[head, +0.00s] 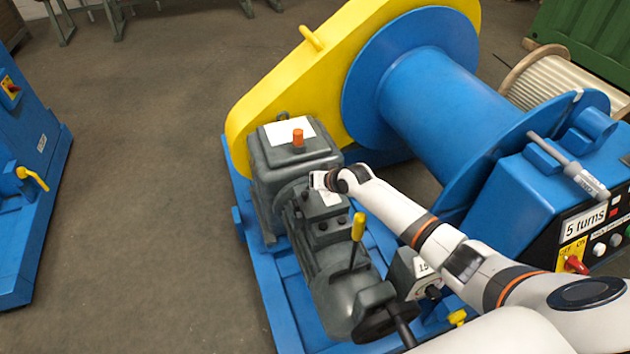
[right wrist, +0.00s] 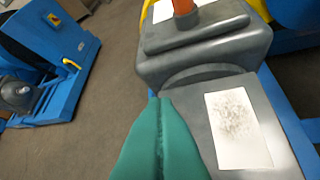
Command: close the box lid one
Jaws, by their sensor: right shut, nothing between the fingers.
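My right arm reaches in from the lower right in the head view, its hand (head: 335,181) over the grey motor unit, beside the gearbox. In the right wrist view my right gripper's green fingers (right wrist: 160,103) are pressed together and empty. Just right of them is a flat grey cover (right wrist: 218,92) with a white, smudged label (right wrist: 238,128). In the head view a small grey box (head: 322,212) with dark fittings sits on the motor, partly hidden by the hand. I cannot tell which part is lid one or whether it is shut. My left gripper is not in view.
The grey gearbox (head: 292,160) has an orange cap (head: 298,137). A yellow-handled lever (head: 358,228) stands nearer me. A yellow guard (head: 280,92) and blue drum (head: 430,100) rise behind. Open floor (head: 150,180) lies left, with a blue machine (head: 30,200) beyond.

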